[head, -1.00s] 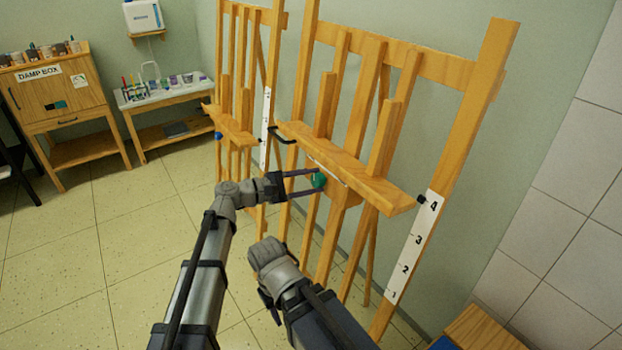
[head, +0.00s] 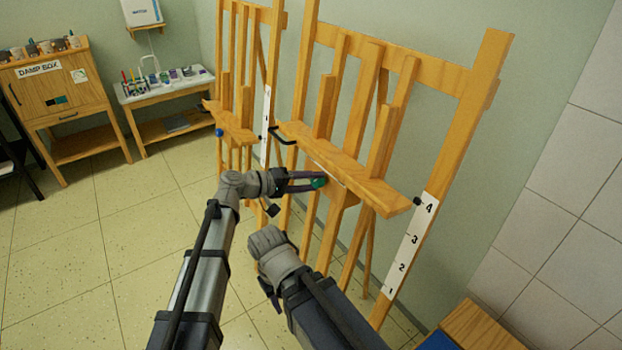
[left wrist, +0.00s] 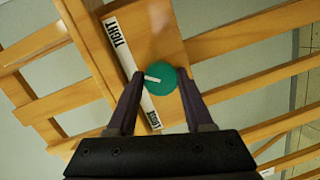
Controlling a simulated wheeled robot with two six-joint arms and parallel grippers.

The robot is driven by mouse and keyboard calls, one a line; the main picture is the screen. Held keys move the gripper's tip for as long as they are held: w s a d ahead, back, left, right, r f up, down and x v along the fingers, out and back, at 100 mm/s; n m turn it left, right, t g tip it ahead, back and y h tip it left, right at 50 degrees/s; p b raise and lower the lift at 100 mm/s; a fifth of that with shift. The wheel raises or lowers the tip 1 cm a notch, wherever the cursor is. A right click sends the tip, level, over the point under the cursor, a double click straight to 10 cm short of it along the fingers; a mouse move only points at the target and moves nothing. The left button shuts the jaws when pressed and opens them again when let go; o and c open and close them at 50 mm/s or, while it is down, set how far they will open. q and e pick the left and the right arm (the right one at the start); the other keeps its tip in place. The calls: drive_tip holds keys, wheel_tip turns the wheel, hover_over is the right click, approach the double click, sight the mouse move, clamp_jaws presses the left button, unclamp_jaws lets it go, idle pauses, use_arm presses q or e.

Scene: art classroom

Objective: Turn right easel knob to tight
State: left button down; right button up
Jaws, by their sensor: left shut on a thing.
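The right easel (head: 440,165) stands against the wall, with a green round knob (head: 319,183) under its tray. My left gripper (head: 318,181) is shut on this knob, with one finger on each side. In the left wrist view the green knob (left wrist: 163,92) sits between the fingertips (left wrist: 160,75). Its white pointer line points left toward a white label strip (left wrist: 130,70). The strip reads TIGHT at its upper end; the lower end's word is partly hidden by a finger. My right arm's wrist (head: 268,248) is low and away from the easel; its fingers cannot be made out.
A second easel (head: 245,65) with a blue knob (head: 219,132) stands to the left. The black handle (head: 284,138) sticks out near the right easel's tray. A damp box cabinet (head: 55,95) and a small paint table (head: 165,92) stand far left. The left floor is clear.

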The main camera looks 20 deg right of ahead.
use_arm(q)
drive_tip(key=shift+m+t+y+p, duration=0.3)
drive_tip(key=shift+m+y+p, duration=0.15)
drive_tip(key=shift+m, duration=1.55)
drive_tip(key=shift+c, duration=1.5)
unclamp_jaws()
drive_tip(key=p+v, duration=0.2)
drive_tip(key=v, duration=0.5)
drive_tip(key=shift+s+a+p, duration=0.15)
drive_tip(key=shift+a+p, duration=0.2)
